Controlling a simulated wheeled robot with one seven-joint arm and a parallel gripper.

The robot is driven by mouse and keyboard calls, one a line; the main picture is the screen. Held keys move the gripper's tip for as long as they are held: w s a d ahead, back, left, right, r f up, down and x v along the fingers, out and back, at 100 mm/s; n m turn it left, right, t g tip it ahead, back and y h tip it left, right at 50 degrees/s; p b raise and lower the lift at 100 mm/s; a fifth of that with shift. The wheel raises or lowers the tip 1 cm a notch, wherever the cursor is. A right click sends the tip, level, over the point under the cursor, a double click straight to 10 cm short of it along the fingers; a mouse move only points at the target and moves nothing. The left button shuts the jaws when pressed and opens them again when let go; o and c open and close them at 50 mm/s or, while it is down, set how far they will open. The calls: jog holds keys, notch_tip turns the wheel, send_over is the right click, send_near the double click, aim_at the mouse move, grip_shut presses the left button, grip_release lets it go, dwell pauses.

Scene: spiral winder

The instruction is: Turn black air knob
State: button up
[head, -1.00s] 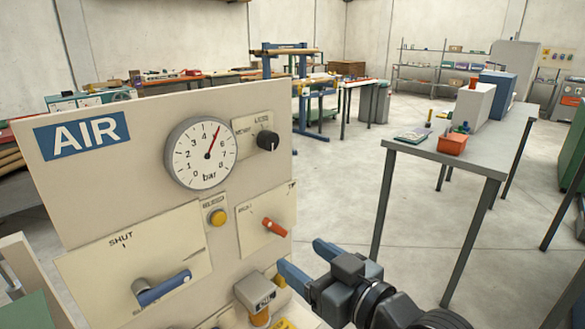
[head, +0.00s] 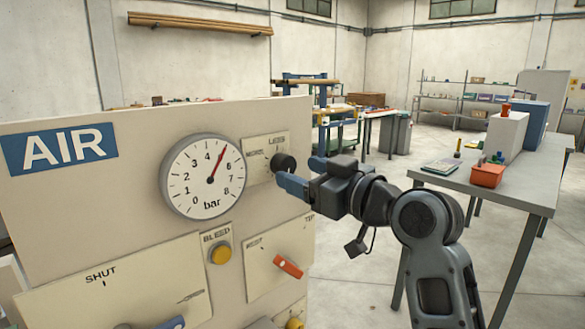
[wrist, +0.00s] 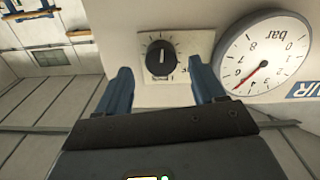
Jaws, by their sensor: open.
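The black air knob (head: 284,162) sits on a pale plate at the upper right of the AIR panel (head: 110,220), to the right of the round bar gauge (head: 203,177). My gripper (head: 304,175) is close to the knob, with its blue fingers pointing at the panel. In the wrist view the knob (wrist: 160,58) shows whole, with a white pointer line, between the two open blue fingers (wrist: 163,88) and beyond their tips. The fingers look apart from the knob and hold nothing.
Below the knob are a yellow bleed button (head: 221,253) and an orange lever (head: 288,267). A blue-handled shut valve (head: 170,323) is at lower left. A grey table (head: 500,180) with an orange bin (head: 488,175) stands to the right. Open floor lies between panel and table.

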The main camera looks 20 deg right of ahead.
aim_at(289, 168)
jog(key=shift+x, duration=1.95)
jog(key=shift+c, duration=0.4)
jog(key=c, duration=1)
jog(key=shift+p, duration=0.3)
jog(key=m+p, duration=0.2)
jog(key=m, duration=0.1)
jog(key=shift+a+r+m+p, duration=0.1)
jog(key=shift+r+m+p, duration=0.05)
jog(key=shift+m+p, duration=1.4)
jog(key=shift+m, duration=0.65)
